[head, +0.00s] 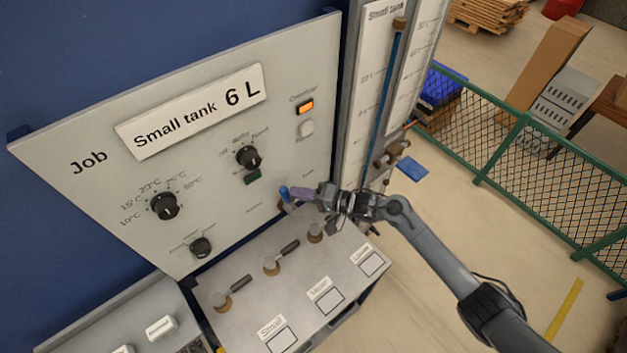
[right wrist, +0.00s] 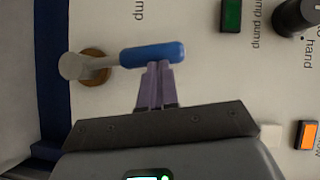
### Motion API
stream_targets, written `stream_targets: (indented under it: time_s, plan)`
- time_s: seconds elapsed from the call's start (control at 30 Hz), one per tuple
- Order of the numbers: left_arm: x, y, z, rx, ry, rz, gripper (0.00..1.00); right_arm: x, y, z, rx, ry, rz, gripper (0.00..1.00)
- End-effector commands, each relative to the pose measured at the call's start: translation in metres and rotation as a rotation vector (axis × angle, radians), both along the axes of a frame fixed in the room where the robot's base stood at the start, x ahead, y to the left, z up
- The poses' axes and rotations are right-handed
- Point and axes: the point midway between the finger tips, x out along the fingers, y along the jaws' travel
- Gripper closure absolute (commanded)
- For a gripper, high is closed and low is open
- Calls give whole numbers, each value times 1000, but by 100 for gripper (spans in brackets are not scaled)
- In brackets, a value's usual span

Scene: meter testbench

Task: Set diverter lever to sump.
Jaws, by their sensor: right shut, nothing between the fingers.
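The diverter lever has a blue handle (head: 284,194) and sits at the lower right of the grey panel (head: 215,105). In the right wrist view the blue handle (right wrist: 152,54) lies sideways, its grey arm running left to a brass pivot (right wrist: 95,67). My right gripper (head: 302,193) is shut and empty, with its purple fingers right beside the handle. The lever's position labels are not readable. My left gripper is out of view.
Below the panel, a grey bench (head: 245,285) carries several black-handled valves, one (head: 318,231) close under my right gripper. A sight-tube column (head: 385,90) stands just right of the panel. A green switch (right wrist: 232,15) and black knob (right wrist: 297,17) are near the lever.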

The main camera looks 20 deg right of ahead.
Motion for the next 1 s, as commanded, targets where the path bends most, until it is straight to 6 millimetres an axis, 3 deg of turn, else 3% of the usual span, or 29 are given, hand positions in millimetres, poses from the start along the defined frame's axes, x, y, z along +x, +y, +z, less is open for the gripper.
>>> stream_targets:
  time_s: [0.03, 0.3, 1.0]
  plan:
    - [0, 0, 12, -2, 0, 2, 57, -2, 7, 7, -38, -13, 3, 100]
    - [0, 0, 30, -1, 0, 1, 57, -9, 30, 3, -102, -35, 3, 100]
    - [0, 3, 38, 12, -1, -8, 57, -15, 45, -4, -101, -33, 6, 100]
